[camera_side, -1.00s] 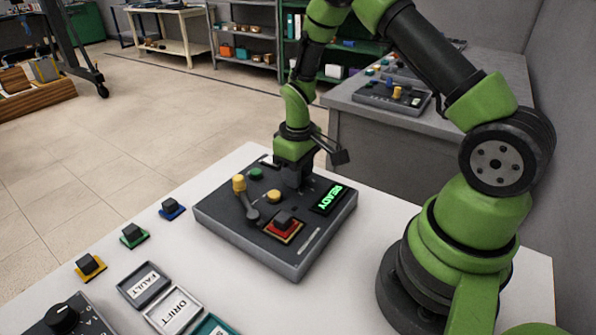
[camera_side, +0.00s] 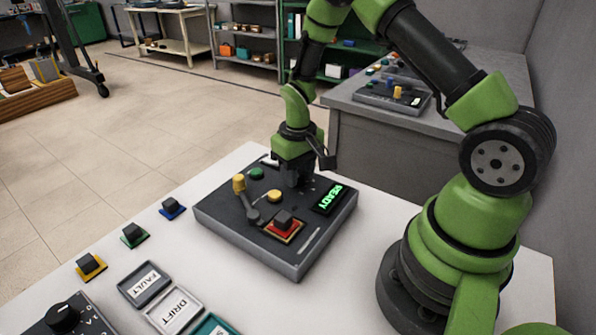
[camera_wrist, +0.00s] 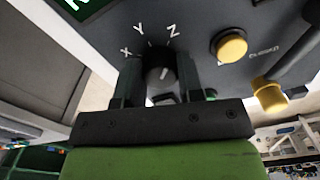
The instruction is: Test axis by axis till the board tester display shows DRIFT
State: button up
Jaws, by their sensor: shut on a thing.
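The board tester (camera_side: 228,221) is a dark box on the white table. Its display (camera_side: 328,198) reads READY in green. My gripper (camera_side: 297,183) points down at the tester's far side. In the wrist view my gripper (camera_wrist: 160,88) is shut on a black selector knob (camera_wrist: 158,72) beside the white letters X, Y and Z. The knob's white mark seems to lean toward Z. A red piece with a black grip (camera_side: 284,226) sits in the tester's near part. In the side view, my gripper hides the knob.
The tester has a yellow-topped lever (camera_side: 240,185), a yellow button (camera_side: 274,196) and a green button (camera_side: 256,173). Blue (camera_side: 172,209), green (camera_side: 134,236) and yellow (camera_side: 90,267) pieces stand left. Trays labelled FAULT (camera_side: 145,282) and DRIFT (camera_side: 174,309) lie in front.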

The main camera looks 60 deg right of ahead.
jog(key=o, duration=0.9)
notch_tip(320, 180, up, 10)
jog(key=s+a+r+t, duration=0.2)
jog(key=a+r, duration=0.1)
jog(key=r, duration=0.3)
jog(key=s+a+r+t, duration=0.1)
jog(key=s+a+r, duration=0.15)
jog(key=r, duration=0.25)
jog(key=s+a+r+t, duration=0.1)
jog(key=s+r, duration=0.1)
jog(key=s, duration=0.2)
jog(key=s+a+r+t+y, duration=0.1)
jog(key=s+a, duration=0.1)
jog(key=s, duration=0.2)
jog(key=s+a+r+t+y, duration=0.1)
jog(key=s+a+r+t, duration=0.1)
jog(key=s, duration=0.2)
jog(key=shift+r+m, duration=0.35)
jog(key=shift+m, duration=0.05)
